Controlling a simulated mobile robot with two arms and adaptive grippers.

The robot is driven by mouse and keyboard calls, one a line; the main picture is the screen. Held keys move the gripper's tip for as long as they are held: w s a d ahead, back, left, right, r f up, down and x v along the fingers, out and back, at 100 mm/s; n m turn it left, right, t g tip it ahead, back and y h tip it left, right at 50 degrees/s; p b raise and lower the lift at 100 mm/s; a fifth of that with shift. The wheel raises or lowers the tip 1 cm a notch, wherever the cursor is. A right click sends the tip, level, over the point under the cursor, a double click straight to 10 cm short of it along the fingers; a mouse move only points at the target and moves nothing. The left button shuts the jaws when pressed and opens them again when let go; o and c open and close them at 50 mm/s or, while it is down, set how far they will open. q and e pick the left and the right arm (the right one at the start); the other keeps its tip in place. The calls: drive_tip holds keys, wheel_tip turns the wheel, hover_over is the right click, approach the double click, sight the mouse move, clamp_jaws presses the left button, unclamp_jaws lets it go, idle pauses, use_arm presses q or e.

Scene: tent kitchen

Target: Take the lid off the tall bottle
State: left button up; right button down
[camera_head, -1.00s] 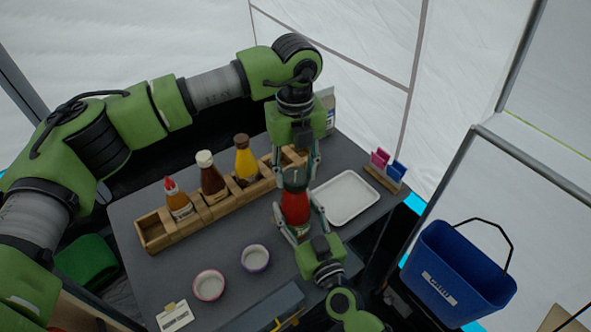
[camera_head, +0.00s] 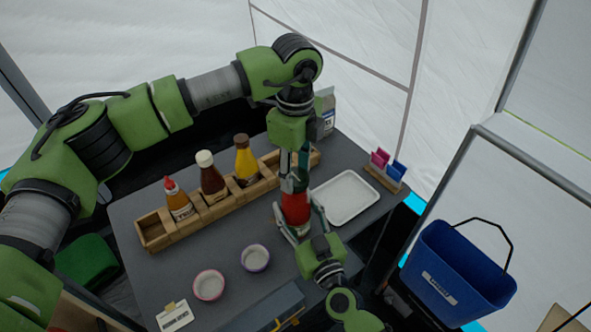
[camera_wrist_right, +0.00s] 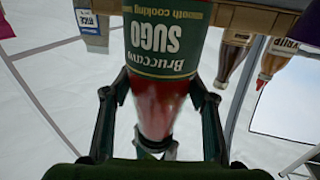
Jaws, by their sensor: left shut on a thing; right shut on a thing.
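The tall bottle (camera_head: 296,206), red with a green SUGO label, is upright between my two grippers, in front of the wooden rack. The right wrist view shows it upside down (camera_wrist_right: 168,45), its red neck pointing to the bottom of the picture. My right gripper (camera_head: 297,218) is shut on the bottle's body, one finger on each side. My left gripper (camera_head: 294,180) points down from above and is shut around the bottle's top. Its fingers cover the lid, so I cannot see the lid clearly. They also show in the right wrist view (camera_wrist_right: 156,150).
The wooden rack (camera_head: 155,232) holds three sauce bottles behind. A white tray (camera_head: 345,197) lies right of the bottle. Two small bowls (camera_head: 209,285) stand at front left. A card holder (camera_head: 385,178) is at the right edge. A blue bucket (camera_head: 455,275) stands off the table.

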sight(295, 176)
use_arm(q)
drive_tip(key=shift+r, duration=0.25)
drive_tip(key=shift+r, duration=0.85)
drive_tip(key=shift+r, duration=2.05)
use_arm(e)
drive_tip(key=c, duration=0.8)
unclamp_jaws()
